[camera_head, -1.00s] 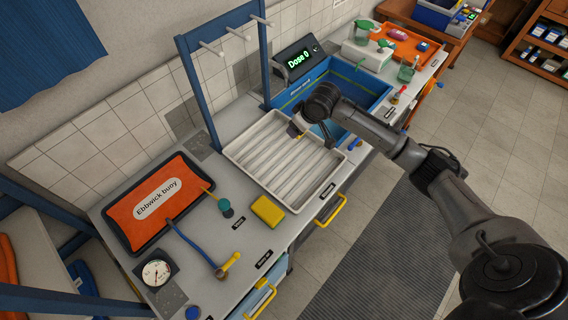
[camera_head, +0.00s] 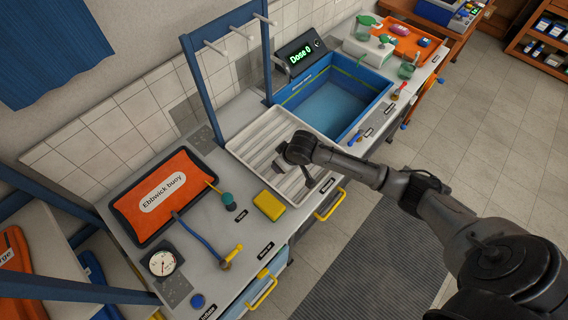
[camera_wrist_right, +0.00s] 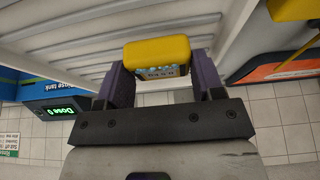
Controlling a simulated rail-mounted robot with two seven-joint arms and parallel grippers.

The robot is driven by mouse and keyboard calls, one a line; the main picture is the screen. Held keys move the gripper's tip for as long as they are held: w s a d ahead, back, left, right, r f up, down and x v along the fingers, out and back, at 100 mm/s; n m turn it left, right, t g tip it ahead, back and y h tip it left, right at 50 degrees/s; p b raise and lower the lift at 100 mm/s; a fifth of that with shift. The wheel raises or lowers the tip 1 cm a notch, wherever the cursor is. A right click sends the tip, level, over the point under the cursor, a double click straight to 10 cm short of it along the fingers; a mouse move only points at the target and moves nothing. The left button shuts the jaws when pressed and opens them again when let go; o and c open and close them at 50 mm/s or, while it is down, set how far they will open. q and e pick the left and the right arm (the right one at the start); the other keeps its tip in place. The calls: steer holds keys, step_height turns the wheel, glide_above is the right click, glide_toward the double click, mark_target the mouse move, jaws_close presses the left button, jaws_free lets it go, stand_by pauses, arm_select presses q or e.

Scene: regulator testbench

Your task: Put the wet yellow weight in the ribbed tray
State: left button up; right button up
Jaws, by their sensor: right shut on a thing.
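The yellow weight (camera_wrist_right: 158,55) is a small rounded block with a printed label on one face. My right gripper (camera_wrist_right: 165,82) is shut on it, with one finger at each side. The white ribbed tray (camera_wrist_right: 70,45) lies behind the weight in the wrist view. In the head view the ribbed tray (camera_head: 237,152) sits on the counter, and my right gripper (camera_head: 292,166) is over its front right part. The weight is hidden there by my arm. I cannot tell whether the weight touches the ribs. My left gripper is not in view.
A blue dose tank (camera_head: 338,103) stands beyond the tray, with a "Dose 0" display (camera_head: 301,55). A yellow block (camera_head: 269,205) lies on the counter left of the tray. An orange buoy pad (camera_head: 165,196) and a gauge (camera_head: 162,263) are farther left. A blue rack (camera_head: 195,95) rises behind.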

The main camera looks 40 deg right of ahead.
steer(key=shift+f, duration=1.25)
steer(key=shift+f, duration=0.1)
steer(key=o, duration=1.2)
steer(key=shift+o, duration=0.2)
steer(key=a+v, duration=0.1)
steer(key=v, duration=1.1)
steer(key=s+a+f+n, duration=0.1)
steer(key=s+a+f, duration=0.5)
steer(key=s+a, duration=0.5)
steer(key=s+d+g, duration=0.1)
steer(key=s, duration=1.3)
steer(key=shift+f, duration=0.15)
